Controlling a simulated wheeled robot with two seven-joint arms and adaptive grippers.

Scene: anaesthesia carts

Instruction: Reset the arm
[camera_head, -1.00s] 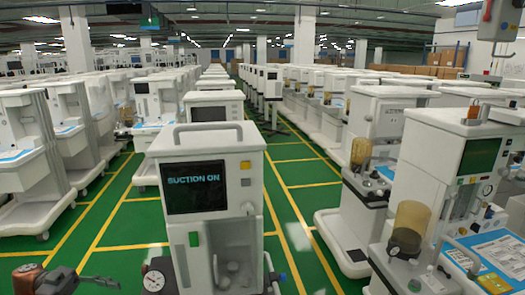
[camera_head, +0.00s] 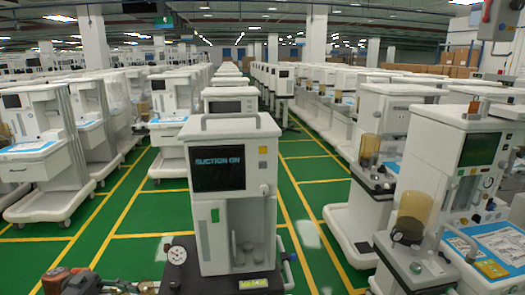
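Neither of my grippers shows in the head view, and I see no part of my arms that I can be sure of. A white anaesthesia cart (camera_head: 263,168) stands upright in front of me, a little left of the middle. Its dark screen (camera_head: 217,168) reads "SUCTION ON". A round gauge (camera_head: 177,255) sits at its lower left, over a dark base (camera_head: 185,283). A green and yellow label (camera_head: 253,284) is at its foot.
A red-brown knob with metal fittings (camera_head: 58,278) is at the lower left, cut by the frame edge. Another cart with an amber canister (camera_head: 412,217) stands close on the right. Rows of carts (camera_head: 38,150) fill both sides. Green floor (camera_head: 125,215) with yellow lines lies between them.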

